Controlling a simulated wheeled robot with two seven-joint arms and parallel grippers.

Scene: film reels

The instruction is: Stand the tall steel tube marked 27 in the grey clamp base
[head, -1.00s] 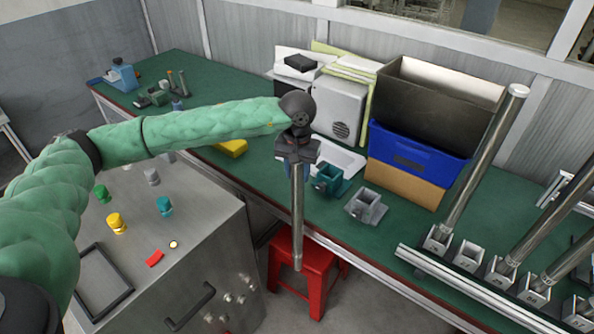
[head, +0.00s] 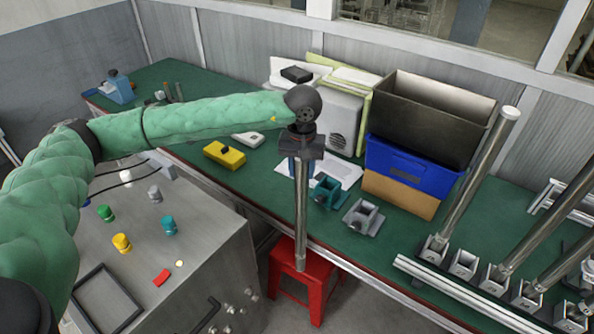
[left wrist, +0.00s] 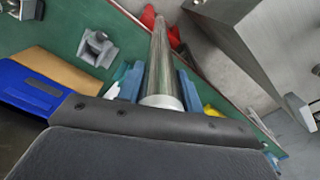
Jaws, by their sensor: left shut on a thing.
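My left gripper (head: 301,158) is shut on a tall steel tube (head: 301,215), which hangs upright below it in front of the bench's front edge. The tube also shows in the left wrist view (left wrist: 160,65), running away from the fingers. Its marking cannot be read. The grey clamp base (head: 364,217) sits on the green bench to the right of the tube, with its square socket facing up and empty. It also shows in the left wrist view (left wrist: 97,48). A teal clamp base (head: 326,191) stands beside it, nearer the tube. My right gripper is not in view.
A rack (head: 465,262) at the right holds several upright or leaning steel tubes. A blue crate (head: 405,160) and a cardboard box stand behind the clamp bases. A red stool (head: 317,280) is below the tube; a metal cabinet (head: 190,250) is at the left.

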